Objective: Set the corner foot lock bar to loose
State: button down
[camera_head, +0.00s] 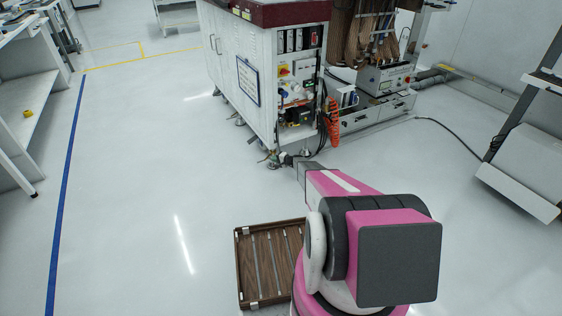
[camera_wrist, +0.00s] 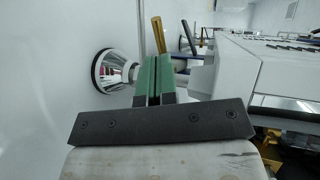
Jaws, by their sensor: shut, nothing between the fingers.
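The white test handler cabinet (camera_head: 232,75) stands on several feet in the head view. Its near corner foot (camera_head: 273,161) is beside the end of my arm. In the wrist view a round shiny foot pad (camera_wrist: 113,70) lies left of my gripper (camera_wrist: 155,60). My gripper's green fingers are shut and empty. A brass-coloured bar (camera_wrist: 158,34) shows just beyond the fingertips, tilted slightly. I cannot tell whether it touches them. A dark bar (camera_wrist: 188,37) stands farther right. I cannot tell which of them is the lock bar or how it is set.
A brown slatted tray (camera_head: 245,270) lies on the floor left of my arm. Cables and an orange coil (camera_head: 333,122) hang at the cabinet's right side. A black cable (camera_head: 455,135) crosses the floor at right. Open floor (camera_head: 140,200) lies to the left.

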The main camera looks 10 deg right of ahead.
aim_at(267, 158)
jog(key=shift+x, duration=2.15)
